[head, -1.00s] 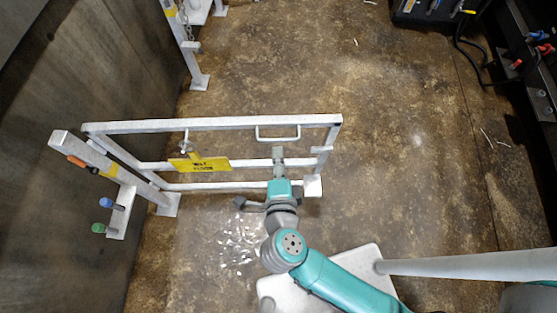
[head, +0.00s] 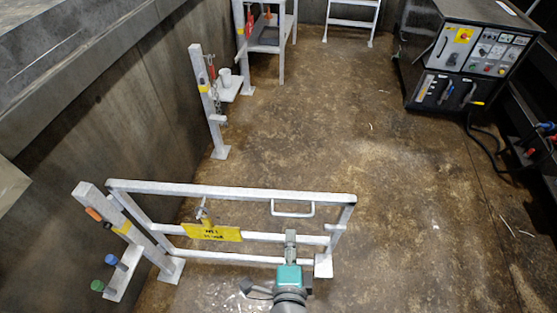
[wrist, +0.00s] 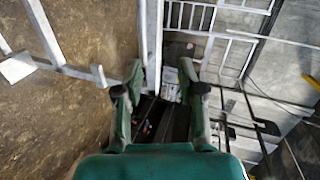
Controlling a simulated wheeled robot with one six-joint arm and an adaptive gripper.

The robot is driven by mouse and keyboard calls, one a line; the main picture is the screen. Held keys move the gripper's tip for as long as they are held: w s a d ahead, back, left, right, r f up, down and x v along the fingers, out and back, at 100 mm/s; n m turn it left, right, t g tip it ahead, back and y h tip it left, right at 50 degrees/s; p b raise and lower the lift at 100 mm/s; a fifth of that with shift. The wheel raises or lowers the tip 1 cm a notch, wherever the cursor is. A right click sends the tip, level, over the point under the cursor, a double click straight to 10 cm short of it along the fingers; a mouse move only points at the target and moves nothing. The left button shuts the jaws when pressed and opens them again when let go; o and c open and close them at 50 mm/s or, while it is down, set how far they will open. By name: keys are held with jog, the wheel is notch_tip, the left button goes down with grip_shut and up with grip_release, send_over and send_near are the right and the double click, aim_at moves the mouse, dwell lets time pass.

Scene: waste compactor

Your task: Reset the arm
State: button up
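My gripper (head: 290,238) shows at the bottom of the head view, with my teal and grey wrist below it. It overlaps the rails of a white metal gate (head: 238,191) in the picture; I cannot tell whether it touches them. In the wrist view my gripper (wrist: 162,68) has its two green and grey fingers spread apart, with nothing visible held between them. White rails show beyond and between the fingers. The rest of my arm is below the head view.
A yellow sign (head: 212,232) hangs on the gate. A post (head: 118,217) with coloured handles stands at left, another post (head: 210,105) behind. A black control cabinet (head: 470,62) stands at back right. Open brown floor (head: 400,190) lies right of the gate.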

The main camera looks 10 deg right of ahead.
jog(key=shift+d, duration=0.1)
jog(key=s+d+r+n+t+h, duration=0.2)
jog(key=s+d+r+n+t, duration=0.4)
jog(key=s+d+r, duration=0.45)
jog(key=s+f+n+g+y, duration=0.2)
jog(key=s+f+n, duration=0.1)
jog(key=s+n, duration=0.4)
jog(key=s+f+n+g+y, duration=0.3)
jog(key=s+f+n, duration=0.1)
jog(key=s+n, duration=0.3)
jog(key=shift+s+a+f+y, duration=0.2)
jog(key=shift+s+a+y, duration=0.1)
jog(key=shift+a, duration=0.05)
